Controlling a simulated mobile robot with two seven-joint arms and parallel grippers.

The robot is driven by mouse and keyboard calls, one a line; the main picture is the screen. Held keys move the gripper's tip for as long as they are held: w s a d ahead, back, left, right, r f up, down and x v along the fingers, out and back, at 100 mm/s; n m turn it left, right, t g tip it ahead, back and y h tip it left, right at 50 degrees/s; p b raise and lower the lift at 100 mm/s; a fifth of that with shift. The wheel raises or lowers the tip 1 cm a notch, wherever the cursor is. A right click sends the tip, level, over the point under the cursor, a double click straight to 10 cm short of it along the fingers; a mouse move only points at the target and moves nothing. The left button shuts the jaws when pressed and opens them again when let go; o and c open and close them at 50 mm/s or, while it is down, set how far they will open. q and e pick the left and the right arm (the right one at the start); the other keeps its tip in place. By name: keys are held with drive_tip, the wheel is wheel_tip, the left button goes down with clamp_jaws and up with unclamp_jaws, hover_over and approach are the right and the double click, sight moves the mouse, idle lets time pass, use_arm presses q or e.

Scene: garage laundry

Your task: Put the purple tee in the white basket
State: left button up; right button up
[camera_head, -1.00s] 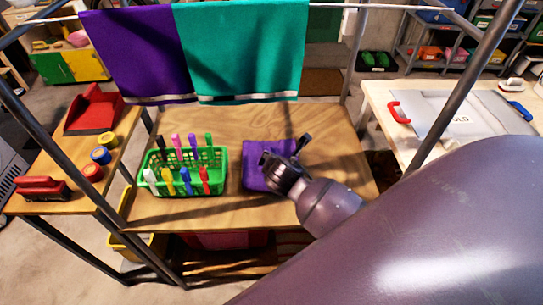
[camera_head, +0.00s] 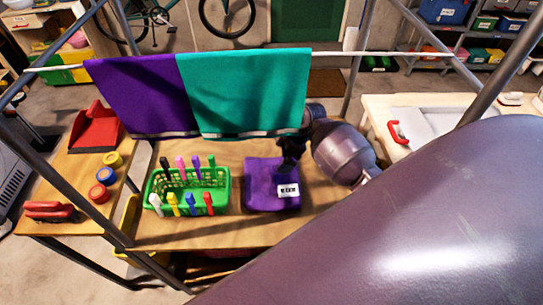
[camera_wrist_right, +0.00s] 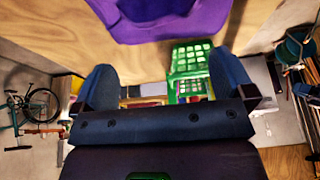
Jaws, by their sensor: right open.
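A folded purple cloth, likely the purple tee (camera_head: 260,180), lies on the wooden table with a white label near its front right. A purple cloth, likely the same one, shows at the top of the right wrist view (camera_wrist_right: 172,20). My right gripper (camera_head: 290,150) is over the tee's far right edge in the head view. In the right wrist view its two dark fingers (camera_wrist_right: 165,82) are spread with nothing held between them. Contact with the tee cannot be told. My left gripper and a white basket are not in view.
A green basket (camera_head: 187,201) of coloured clips stands left of the tee. Purple (camera_head: 140,95) and teal (camera_head: 245,90) towels hang from a rail behind. Metal frame posts flank the table. A red dustpan (camera_head: 95,130) and tape rolls sit at left. Bare wood lies before the tee.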

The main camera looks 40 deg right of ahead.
sight(272, 173)
drive_tip(key=x, duration=0.3)
drive_tip(key=shift+a+f, duration=0.15)
drive_tip(key=shift+f, duration=0.1)
drive_tip(key=shift+s+d+x, duration=0.1)
drive_tip(key=shift+d+x, duration=0.05)
drive_tip(key=shift+x, duration=1.3)
drive_tip(key=shift+s+d+x, duration=0.1)
drive_tip(key=shift+x, duration=1.35)
drive_tip(key=shift+f, duration=0.15)
drive_tip(key=c, duration=1.1)
